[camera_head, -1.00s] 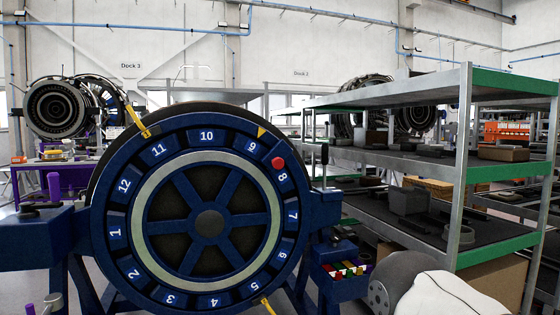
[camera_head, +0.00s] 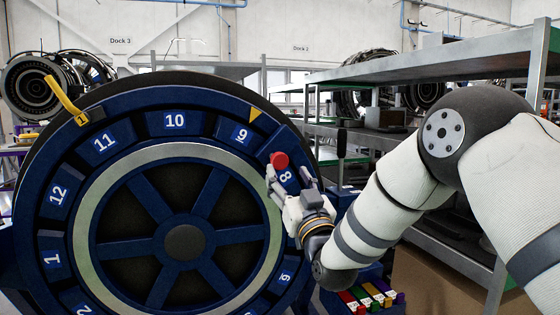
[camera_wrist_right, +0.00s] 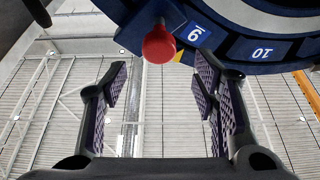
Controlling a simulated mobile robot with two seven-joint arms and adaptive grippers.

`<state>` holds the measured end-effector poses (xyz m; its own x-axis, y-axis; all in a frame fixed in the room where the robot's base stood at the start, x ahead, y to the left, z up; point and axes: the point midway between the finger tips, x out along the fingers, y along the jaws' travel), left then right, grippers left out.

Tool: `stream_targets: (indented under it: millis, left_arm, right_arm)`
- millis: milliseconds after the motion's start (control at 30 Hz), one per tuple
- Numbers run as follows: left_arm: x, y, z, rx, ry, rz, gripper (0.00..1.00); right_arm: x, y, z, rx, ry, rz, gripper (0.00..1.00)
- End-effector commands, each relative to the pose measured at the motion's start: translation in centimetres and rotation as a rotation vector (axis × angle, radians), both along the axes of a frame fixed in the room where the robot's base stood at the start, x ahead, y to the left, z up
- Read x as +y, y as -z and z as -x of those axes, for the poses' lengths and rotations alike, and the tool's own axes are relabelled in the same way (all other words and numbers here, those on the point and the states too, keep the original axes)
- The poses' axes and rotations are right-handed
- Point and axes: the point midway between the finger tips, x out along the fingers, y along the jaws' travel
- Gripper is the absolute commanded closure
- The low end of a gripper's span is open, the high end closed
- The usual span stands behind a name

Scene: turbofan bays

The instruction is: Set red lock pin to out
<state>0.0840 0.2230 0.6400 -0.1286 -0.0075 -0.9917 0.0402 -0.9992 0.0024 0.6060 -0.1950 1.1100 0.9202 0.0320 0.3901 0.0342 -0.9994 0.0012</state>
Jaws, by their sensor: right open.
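My left gripper is out of view.
Metal shelving (camera_head: 440,70) stands behind my right arm. A yellow clip marked 1 (camera_head: 66,101) sits on the wheel's upper left rim. A tray of several coloured blocks (camera_head: 376,294) lies at lower right. A dark handle (camera_head: 341,145) stands right of the wheel.

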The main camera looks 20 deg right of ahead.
Motion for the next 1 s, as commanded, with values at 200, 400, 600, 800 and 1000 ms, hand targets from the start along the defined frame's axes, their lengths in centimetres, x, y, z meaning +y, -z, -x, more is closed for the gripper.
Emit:
stream_targets:
  millis: [200,400,600,800,1000]
  left_arm:
    - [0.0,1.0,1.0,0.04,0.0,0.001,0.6]
    - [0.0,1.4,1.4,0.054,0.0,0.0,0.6]
    - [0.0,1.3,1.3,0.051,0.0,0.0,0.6]
    - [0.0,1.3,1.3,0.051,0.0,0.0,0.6]
    - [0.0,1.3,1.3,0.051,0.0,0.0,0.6]
  right_arm:
    - [0.1,-1.2,-4.8,0.008,0.001,-0.001,0.46]
    - [0.2,-2.2,-6.5,0.007,0.001,-0.001,0.46]
    - [0.2,-2.6,-6.5,0.004,0.0,-0.001,0.46]
    - [0.2,-2.6,-6.5,0.004,0.0,0.0,0.82]
    - [0.2,-2.5,-6.5,0.005,0.001,0.0,1.0]
